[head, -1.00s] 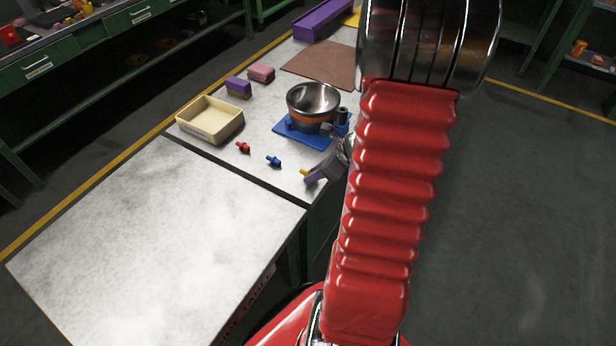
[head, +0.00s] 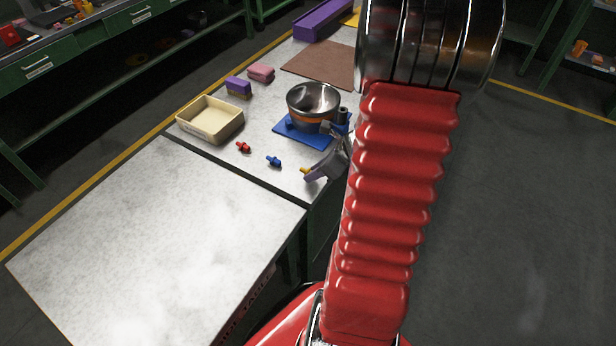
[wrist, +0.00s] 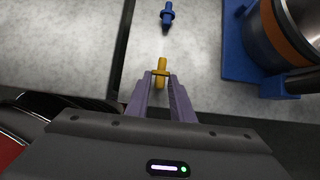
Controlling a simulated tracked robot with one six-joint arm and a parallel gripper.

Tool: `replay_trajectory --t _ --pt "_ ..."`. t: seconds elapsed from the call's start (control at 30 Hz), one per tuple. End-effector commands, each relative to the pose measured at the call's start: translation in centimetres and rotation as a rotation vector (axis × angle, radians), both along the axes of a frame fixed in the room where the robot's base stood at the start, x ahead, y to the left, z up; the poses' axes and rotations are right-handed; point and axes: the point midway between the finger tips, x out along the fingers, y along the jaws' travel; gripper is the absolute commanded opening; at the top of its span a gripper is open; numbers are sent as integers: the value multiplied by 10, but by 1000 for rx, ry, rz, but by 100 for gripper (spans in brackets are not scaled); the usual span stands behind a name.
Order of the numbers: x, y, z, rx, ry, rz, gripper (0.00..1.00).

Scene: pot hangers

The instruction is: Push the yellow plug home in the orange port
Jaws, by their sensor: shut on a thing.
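The yellow plug (wrist: 161,72) is held between the purple fingertips of my gripper (wrist: 161,82) in the wrist view, its narrow end pointing away from my palm. In the head view the yellow plug (head: 305,171) shows as a small spot at the tip of my gripper (head: 315,173), near the table's right edge. My arm hides part of that area. I cannot make out the orange port. An orange band (head: 309,126) runs around a steel pot (head: 314,99) on a blue base (head: 292,134); the band also shows in the wrist view (wrist: 281,35).
A blue plug (head: 274,161) and a red plug (head: 243,147) lie on the table. The blue one also shows in the wrist view (wrist: 168,15). A cream tray (head: 211,121), a purple block (head: 238,86) and a pink block (head: 261,73) stand farther left. A gap divides the two tables.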

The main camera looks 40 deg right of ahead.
Motion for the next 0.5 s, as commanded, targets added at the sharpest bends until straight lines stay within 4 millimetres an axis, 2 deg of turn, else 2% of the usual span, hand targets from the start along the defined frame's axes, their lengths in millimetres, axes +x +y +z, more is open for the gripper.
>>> replay_trajectory --t 0.5 --pt "1 0 15 -1 -1 -1 0"
